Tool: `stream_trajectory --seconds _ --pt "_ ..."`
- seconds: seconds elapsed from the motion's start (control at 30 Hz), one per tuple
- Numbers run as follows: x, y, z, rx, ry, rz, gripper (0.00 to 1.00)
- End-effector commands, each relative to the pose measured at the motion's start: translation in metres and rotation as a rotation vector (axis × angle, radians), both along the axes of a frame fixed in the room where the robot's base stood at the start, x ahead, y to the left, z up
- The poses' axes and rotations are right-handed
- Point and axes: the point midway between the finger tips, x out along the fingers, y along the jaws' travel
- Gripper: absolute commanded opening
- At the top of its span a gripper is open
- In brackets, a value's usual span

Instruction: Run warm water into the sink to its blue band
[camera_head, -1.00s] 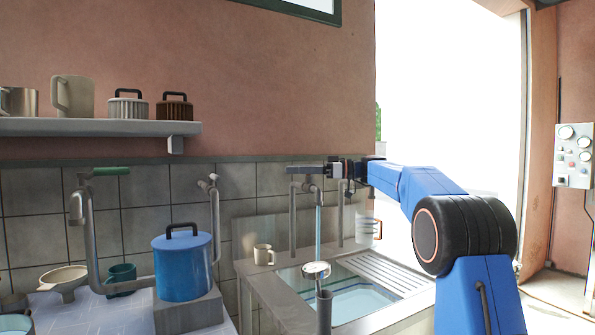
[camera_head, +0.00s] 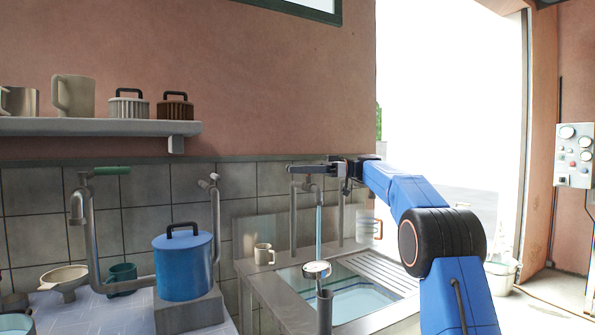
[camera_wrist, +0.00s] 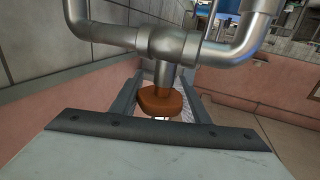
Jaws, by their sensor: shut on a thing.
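The sink (camera_head: 408,291) is set in a metal counter at the centre right. Pale blue water (camera_head: 362,304) stands in its basin. A darker blue line (camera_head: 352,290) shows along the inner wall, but I cannot tell the water's exact level against it. A stream of water (camera_head: 319,228) falls from the grey tap pipes (camera_head: 293,225). My gripper (camera_wrist: 160,98) is shut on an orange-brown tap knob (camera_wrist: 158,101), below a metal pipe joint (camera_wrist: 172,45) in the wrist view. In the head view, my gripper reaches the pipes from the right and the knob is hidden.
A beige mug (camera_head: 264,254) is on the sink's left ledge. A blue lidded pot (camera_head: 183,266) stands on a block at left. A ribbed drainboard (camera_head: 385,270) lies right of the basin.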

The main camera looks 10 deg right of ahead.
Motion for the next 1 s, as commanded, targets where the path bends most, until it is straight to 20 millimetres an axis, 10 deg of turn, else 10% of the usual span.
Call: stream_trajectory --seconds 0.03,0.07,0.1,0.53,1.0 --pt "0.0 0.0 0.001 0.001 -0.002 -0.002 0.19" --pt "0.0 0.0 0.001 0.001 -0.002 -0.002 0.49" --pt "0.0 0.0 0.001 0.001 -0.002 -0.002 0.58" --pt "0.0 0.0 0.008 0.0 -0.002 -0.001 0.58" --pt "0.0 0.0 0.077 0.0 -0.004 -0.001 0.58"
